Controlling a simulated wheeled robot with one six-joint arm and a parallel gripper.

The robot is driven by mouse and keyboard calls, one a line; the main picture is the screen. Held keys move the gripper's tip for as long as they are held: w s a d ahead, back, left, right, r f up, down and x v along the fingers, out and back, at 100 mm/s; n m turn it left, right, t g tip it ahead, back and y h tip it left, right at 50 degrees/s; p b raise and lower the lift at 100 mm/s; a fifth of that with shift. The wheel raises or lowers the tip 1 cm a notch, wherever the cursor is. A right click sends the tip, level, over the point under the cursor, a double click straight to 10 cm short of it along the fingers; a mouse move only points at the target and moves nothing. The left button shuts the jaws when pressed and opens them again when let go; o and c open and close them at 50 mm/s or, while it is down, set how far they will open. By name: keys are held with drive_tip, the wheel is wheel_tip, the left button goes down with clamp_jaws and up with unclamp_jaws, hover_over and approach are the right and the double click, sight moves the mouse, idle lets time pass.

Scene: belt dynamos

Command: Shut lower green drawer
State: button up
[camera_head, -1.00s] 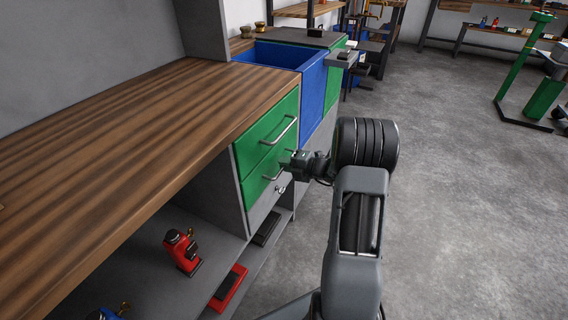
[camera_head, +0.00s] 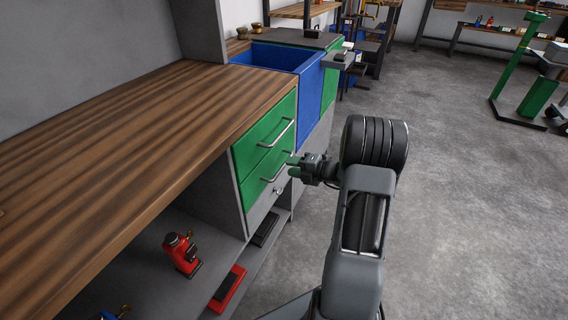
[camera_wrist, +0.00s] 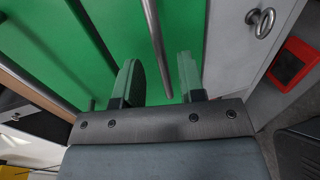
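The lower green drawer (camera_head: 263,169) is in the cabinet under the wooden worktop, with a metal bar handle (camera_head: 273,176). Its front looks about level with the upper green drawer (camera_head: 262,132); any small gap cannot be told. My gripper (camera_head: 292,166) is just in front of the lower drawer, to the right of its handle. In the wrist view my gripper (camera_wrist: 158,78) has its two fingers apart, facing green drawer fronts. A bar handle (camera_wrist: 156,40) runs down between the fingers in the picture; I see no grip on it.
A grey drawer with a ring pull (camera_head: 277,190) is below. The wooden worktop (camera_head: 130,105) overhangs at left. Red tools (camera_head: 181,254) sit on the low shelf.

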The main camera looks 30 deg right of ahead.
drive_tip(key=p+v, duration=0.2)
drive_tip(key=v, duration=0.7)
drive_tip(key=shift+s+d+p, duration=0.2)
drive_tip(key=shift+s+p, duration=0.1)
drive_tip(key=s+a+r+n+g+h+p, duration=0.1)
drive_tip(key=s+a+r+n+g+p, duration=0.2)
drive_tip(key=a+r+n+g+p, duration=0.5)
drive_tip(key=s+a+r+n+g+p, duration=0.25)
drive_tip(key=a+r+n+p, duration=0.35)
drive_tip(key=a+r+n, duration=0.5)
drive_tip(key=s+a+r+n+t+h+p, duration=0.1)
drive_tip(key=s+r+n+h+p, duration=0.3)
drive_tip(key=r+n, duration=0.5)
drive_tip(key=s+a+r+n+t+h+p, duration=0.1)
drive_tip(key=s+r+n+h+p, duration=0.3)
drive_tip(key=r+n+p, duration=0.5)
drive_tip(key=r+n, duration=0.1)
drive_tip(key=n, duration=0.8)
drive_tip(key=shift+s+a+n+h, duration=0.15)
drive_tip(key=shift+s+n+h, duration=0.15)
drive_tip(key=shift+a+r, duration=0.1)
drive_tip(key=shift+r, duration=0.05)
